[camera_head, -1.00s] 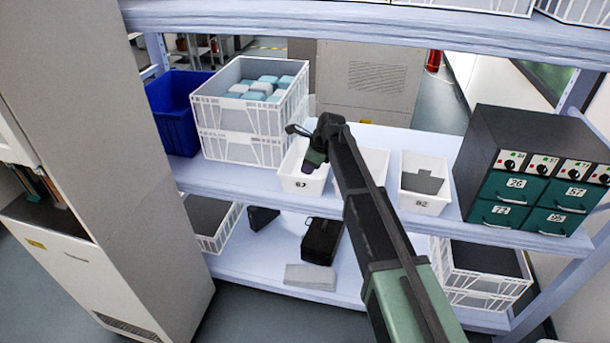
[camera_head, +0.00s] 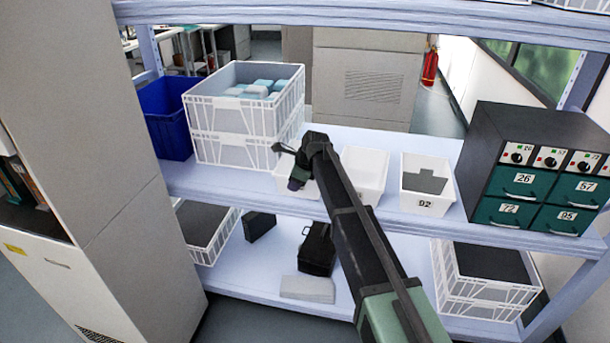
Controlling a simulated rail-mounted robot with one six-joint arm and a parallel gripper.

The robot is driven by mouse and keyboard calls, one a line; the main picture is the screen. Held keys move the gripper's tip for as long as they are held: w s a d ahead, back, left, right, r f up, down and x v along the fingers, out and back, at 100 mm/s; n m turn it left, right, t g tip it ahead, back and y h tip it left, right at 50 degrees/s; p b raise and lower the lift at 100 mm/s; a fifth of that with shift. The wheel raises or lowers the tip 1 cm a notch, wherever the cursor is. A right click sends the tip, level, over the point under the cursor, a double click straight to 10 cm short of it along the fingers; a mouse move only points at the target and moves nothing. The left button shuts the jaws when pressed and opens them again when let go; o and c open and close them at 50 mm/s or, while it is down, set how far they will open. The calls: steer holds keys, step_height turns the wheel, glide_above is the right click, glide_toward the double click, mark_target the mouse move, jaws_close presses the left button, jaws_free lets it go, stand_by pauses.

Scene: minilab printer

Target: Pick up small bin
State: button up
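Three small white bins stand in a row on the middle shelf. The left small bin (camera_head: 283,183) is partly hidden behind my gripper. The middle small bin (camera_head: 371,172) is partly covered by my arm.
White crates (camera_head: 236,145) with light blue items and a blue bin (camera_head: 166,125) stand left on the shelf (camera_head: 400,229). A cabinet with green drawers (camera_head: 520,183) stands right. The lower shelf holds a black case (camera_head: 316,250) and more crates. An upper shelf (camera_head: 370,26) crosses above.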

steer(key=shift+f, duration=0.25)
steer(key=shift+c, duration=0.5)
jaws_close()
